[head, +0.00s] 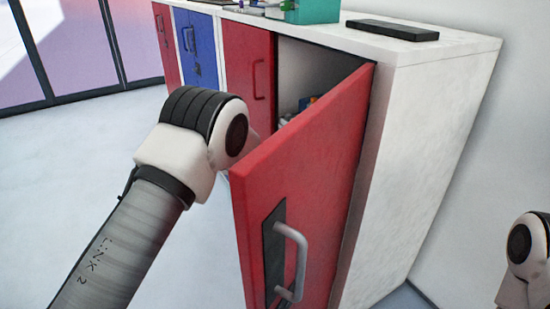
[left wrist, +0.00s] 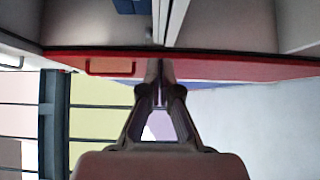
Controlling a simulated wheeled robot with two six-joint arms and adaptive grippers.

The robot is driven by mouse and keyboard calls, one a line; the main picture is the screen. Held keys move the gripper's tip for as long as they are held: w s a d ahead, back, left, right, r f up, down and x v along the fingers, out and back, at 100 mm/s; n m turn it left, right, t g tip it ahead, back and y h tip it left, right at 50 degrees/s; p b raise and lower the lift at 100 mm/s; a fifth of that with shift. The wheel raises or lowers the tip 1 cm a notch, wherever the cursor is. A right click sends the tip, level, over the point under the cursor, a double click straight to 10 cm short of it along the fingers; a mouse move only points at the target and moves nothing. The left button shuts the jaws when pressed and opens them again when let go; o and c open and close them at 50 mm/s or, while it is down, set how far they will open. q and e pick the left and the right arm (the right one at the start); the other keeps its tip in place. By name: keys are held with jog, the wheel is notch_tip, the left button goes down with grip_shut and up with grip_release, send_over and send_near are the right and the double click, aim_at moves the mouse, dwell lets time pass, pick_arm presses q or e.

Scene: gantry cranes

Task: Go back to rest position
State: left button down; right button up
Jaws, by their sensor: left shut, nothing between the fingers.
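My left arm comes in from the left in the head view, its elbow close to the open red cabinet door (head: 305,180). The left gripper is not visible there, and the door and arm hide part of that area. In the left wrist view my left gripper (left wrist: 160,82) is shut and empty, its fingers close together in front of a red panel (left wrist: 230,68). Whether they touch the panel, I cannot tell. My right gripper is out of view; only a piece of my right arm shows at the right edge of the head view.
The white cabinet (head: 430,140) has other red and blue doors (head: 200,50), which look shut. A teal box (head: 313,11) and a dark flat object (head: 392,30) lie on top. Small items (head: 305,104) show inside the open compartment. Floor at left is clear.

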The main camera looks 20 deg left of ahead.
pick_arm(q)
jog(key=s+a+f+m+g, duration=0.15)
jog(key=s+f+g, duration=0.25)
jog(key=s+f, duration=0.85)
jog(key=s+a+f+m+g, duration=0.1)
jog(key=s+a+f+g, duration=0.25)
jog(key=s+f, duration=0.95)
jog(key=s+f+m+g, duration=0.5)
jog(key=s+f, duration=0.1)
jog(key=s, duration=0.6)
jog(key=s+d+m+g+h, duration=0.15)
jog(key=s+m+g, duration=0.45)
jog(key=s+m, duration=0.6)
notch_tip(320, 180, up, 23)
jog(key=s+n+p, duration=0.1)
jog(key=s+p, duration=0.1)
jog(key=p, duration=2.1)
jog(key=shift+d, duration=0.15)
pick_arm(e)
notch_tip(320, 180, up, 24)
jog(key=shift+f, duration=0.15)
pick_arm(q)
jog(key=shift+s+r+t+y, duration=0.1)
jog(key=shift+s+t+y, duration=0.05)
jog(key=shift+t+y, duration=0.1)
